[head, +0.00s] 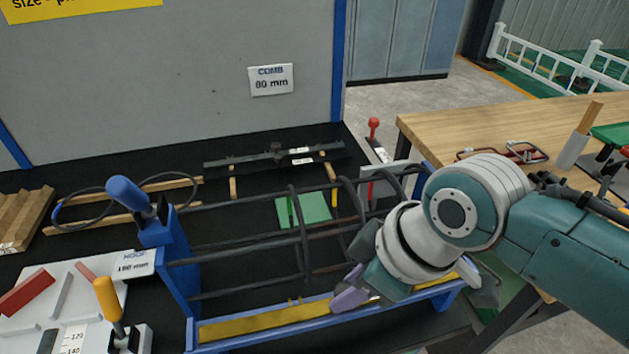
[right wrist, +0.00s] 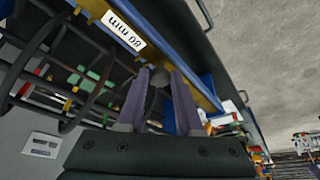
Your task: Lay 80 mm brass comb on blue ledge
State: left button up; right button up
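The brass comb (head: 265,321) is a long yellow strip lying along the blue ledge (head: 258,342) at the front of the rebar cage. Its 80 mm label (right wrist: 125,31) shows in the right wrist view. My right gripper (head: 350,290) is at the front of the cage, over the comb's middle, and hides part of the strip. In the right wrist view its purple fingers (right wrist: 160,72) stand apart, tips near the strip. A dark rounded thing shows between them; I cannot tell whether they touch it. My left gripper is not in view.
The cage's dark bars and hoops (head: 305,235) rise just behind the ledge. A blue post (head: 172,262) stands at its left end. A dark comb rack (head: 275,157) lies behind. A wooden table (head: 500,125) stands at the right.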

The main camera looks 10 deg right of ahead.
jog(key=o, duration=0.4)
jog(key=shift+s+d+r, duration=0.1)
jog(key=shift+r, duration=0.4)
jog(key=p+v, duration=0.3)
jog(key=v, duration=0.7)
jog(key=s+d+r+m+h, duration=0.1)
jog(key=s+d+m+h, duration=0.2)
jog(key=s, duration=0.4)
jog(key=s+d+r+m, duration=0.1)
jog(key=s+d+m, duration=0.1)
jog(key=s+m, duration=0.4)
jog(key=shift+n+t, duration=0.3)
jog(key=shift+n, duration=0.5)
jog(key=r+p, duration=2.7)
jog(key=shift+s+d+r, duration=0.1)
jog(key=shift+s, duration=0.2)
